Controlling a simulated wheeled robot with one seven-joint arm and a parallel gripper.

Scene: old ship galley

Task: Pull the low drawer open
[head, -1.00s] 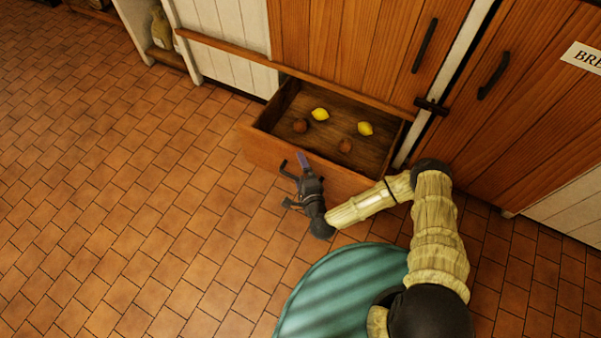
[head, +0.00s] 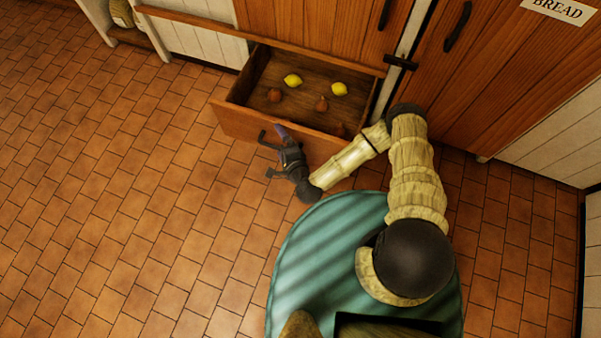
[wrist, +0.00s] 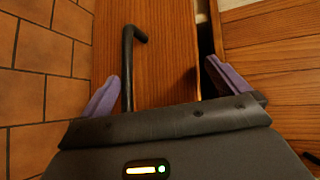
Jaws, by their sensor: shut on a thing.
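The low drawer (head: 244,126) is a wooden box pulled well out from under the plank doors. Inside are two yellow lemons (head: 292,81) and three brown round things (head: 275,95), one close to the front board. My gripper (head: 273,134) is at the outside of the drawer's front, left of its middle. In the wrist view, the dark bar handle (wrist: 128,70) lies between my purple fingertips (wrist: 165,88), close to the left one. The fingers stand wide, and the right one is by the drawer's edge.
Tall plank doors with dark handles (head: 457,27) stand behind, the right one with a BREAD sign (head: 557,9). A sack (head: 121,13) sits on a low shelf at the upper left. The tiled floor (head: 120,190) left of the drawer is clear.

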